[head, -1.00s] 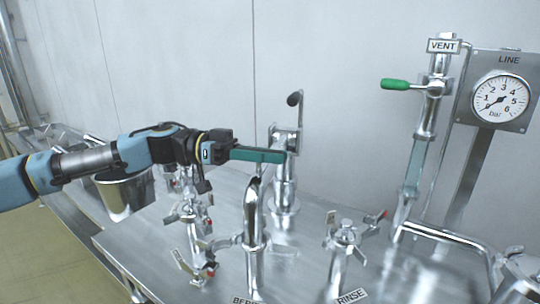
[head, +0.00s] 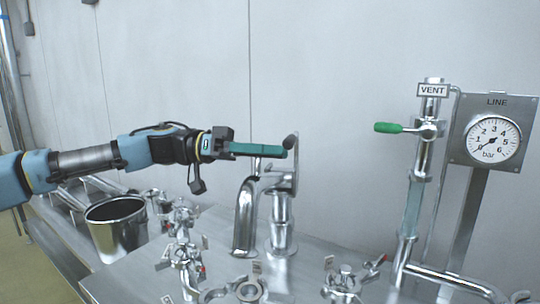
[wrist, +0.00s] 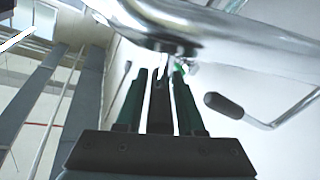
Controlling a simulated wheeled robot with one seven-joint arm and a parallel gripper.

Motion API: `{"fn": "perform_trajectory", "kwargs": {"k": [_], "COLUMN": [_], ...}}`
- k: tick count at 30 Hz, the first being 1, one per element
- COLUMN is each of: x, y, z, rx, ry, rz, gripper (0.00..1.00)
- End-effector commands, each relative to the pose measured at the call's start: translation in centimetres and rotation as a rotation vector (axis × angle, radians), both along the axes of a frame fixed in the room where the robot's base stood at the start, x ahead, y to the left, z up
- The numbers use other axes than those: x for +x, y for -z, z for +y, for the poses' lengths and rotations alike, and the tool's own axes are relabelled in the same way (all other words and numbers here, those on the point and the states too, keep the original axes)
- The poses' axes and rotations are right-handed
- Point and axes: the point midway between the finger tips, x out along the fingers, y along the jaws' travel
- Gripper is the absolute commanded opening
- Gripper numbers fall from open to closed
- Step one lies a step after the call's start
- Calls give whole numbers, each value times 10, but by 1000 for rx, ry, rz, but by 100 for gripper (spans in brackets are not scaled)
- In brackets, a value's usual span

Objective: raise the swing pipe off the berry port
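The swing pipe (head: 245,220) is a shiny curved steel tube beside an upright post (head: 282,225). Its downturned open end hangs above the berry port (head: 248,291), with a visible gap between them. My gripper (head: 268,152), with green fingers, is at the top of the pipe's bend, around a thin upright stem there. In the wrist view the green fingers (wrist: 160,100) are on either side of a grey piece, and the pipe (wrist: 215,35) crosses the top. The exact contact is partly hidden.
A steel bucket (head: 115,235) stands to the left. Valves with wing handles (head: 183,255) are in front, and the rinse fitting (head: 343,283) is at front right. The vent column (head: 414,190), its green handle (head: 388,127) and a gauge (head: 492,139) stand to the right.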

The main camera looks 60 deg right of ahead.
Motion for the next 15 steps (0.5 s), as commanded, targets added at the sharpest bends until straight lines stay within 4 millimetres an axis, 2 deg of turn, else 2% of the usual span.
{"fn": "perform_trajectory", "kwargs": {"k": [1,4,11,15], "x": [0,0,0,9], "y": [1,1,2,4], "z": [0,0,1,3], "rx": [0,0,2,1], "ry": [0,2,2,0], "rz": [-1,-1,-2,-2], "gripper": [44,55,55,55]}}
